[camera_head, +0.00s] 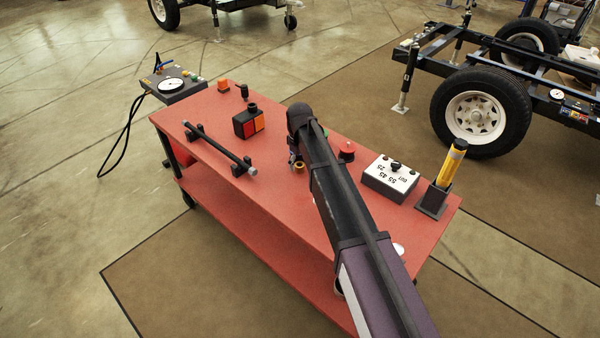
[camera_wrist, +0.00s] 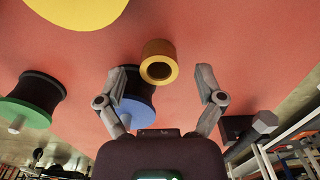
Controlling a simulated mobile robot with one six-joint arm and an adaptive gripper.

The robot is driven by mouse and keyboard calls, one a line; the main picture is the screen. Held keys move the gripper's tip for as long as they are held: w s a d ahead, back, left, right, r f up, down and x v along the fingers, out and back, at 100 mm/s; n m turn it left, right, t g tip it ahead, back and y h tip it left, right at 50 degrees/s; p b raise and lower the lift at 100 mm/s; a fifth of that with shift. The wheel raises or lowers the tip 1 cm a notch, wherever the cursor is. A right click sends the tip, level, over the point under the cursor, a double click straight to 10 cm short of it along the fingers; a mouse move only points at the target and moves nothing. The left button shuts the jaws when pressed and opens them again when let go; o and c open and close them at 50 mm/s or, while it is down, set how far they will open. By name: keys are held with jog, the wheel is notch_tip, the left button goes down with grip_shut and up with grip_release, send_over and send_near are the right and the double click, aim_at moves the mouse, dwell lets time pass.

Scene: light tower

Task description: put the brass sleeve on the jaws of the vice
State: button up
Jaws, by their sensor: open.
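The brass sleeve (camera_wrist: 159,62) is a short, hollow golden cylinder in the wrist view, with its bore facing the camera. It also shows in the head view (camera_head: 299,167), small, on the red bench top just left of my arm. My gripper (camera_wrist: 159,76) is open and empty, its two grey fingers spread on either side of the sleeve's line. The sleeve appears between the fingertips, not touching either. In the head view my arm hides most of the gripper. I cannot identify the vice or its jaws with certainty in either view.
A blue-faced spool (camera_wrist: 135,112) stands close by the left finger, with a green-faced spool (camera_wrist: 28,112) farther left. A black bar (camera_head: 220,149) on supports, a red-orange block (camera_head: 248,122), a white box (camera_head: 390,179) and a yellow cylinder (camera_head: 451,166) occupy the bench (camera_head: 290,210).

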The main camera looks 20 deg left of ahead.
jog(key=shift+f+b, duration=0.5)
jog(key=shift+f, duration=0.35)
grip_shut()
